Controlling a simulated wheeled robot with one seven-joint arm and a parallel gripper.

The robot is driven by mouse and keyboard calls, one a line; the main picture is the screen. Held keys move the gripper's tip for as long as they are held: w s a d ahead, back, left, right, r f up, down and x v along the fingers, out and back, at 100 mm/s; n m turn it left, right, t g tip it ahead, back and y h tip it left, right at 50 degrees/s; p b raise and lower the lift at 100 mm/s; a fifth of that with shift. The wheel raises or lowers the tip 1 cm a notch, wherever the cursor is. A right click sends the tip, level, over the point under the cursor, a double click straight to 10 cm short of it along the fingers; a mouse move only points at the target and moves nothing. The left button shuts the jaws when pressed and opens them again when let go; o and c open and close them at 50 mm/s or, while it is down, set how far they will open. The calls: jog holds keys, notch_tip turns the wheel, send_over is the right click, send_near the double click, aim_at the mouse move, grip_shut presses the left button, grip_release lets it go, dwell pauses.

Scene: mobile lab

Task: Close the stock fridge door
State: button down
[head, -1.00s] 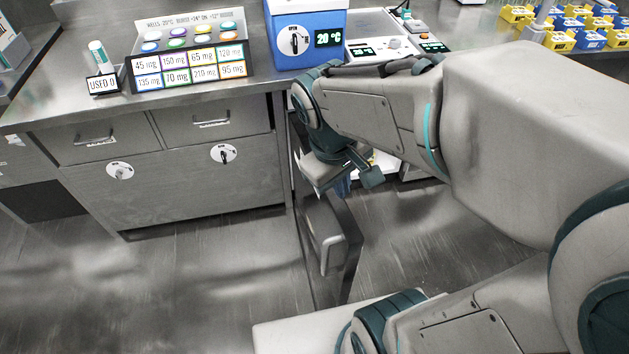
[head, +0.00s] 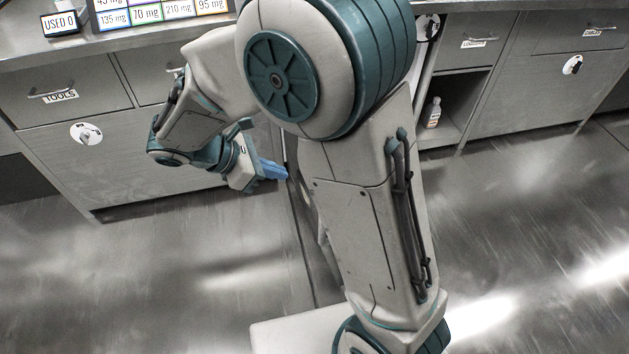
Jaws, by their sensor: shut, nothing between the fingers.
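The stock fridge door (head: 304,242) stands open in the head view, swung out from the counter front and seen nearly edge-on. My upper arm hides most of it, including much of its handle side. My gripper (head: 277,172) is shut and empty, with its blue fingers pointing right toward the door's left face, near the counter. I cannot tell whether the fingertips touch the door. The fridge's inside is hidden behind my arm.
Closed drawers and a cabinet front (head: 150,160) lie left of the door. To the right is an open shelf with a white bottle (head: 432,112). The metal floor (head: 190,270) left of the door is clear.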

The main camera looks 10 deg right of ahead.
jog(key=d+r+b+x, duration=0.2)
jog(key=b+x, duration=0.3)
jog(key=x, duration=0.7)
jog(key=shift+d+f, duration=0.2)
jog(key=shift+w, duration=0.2)
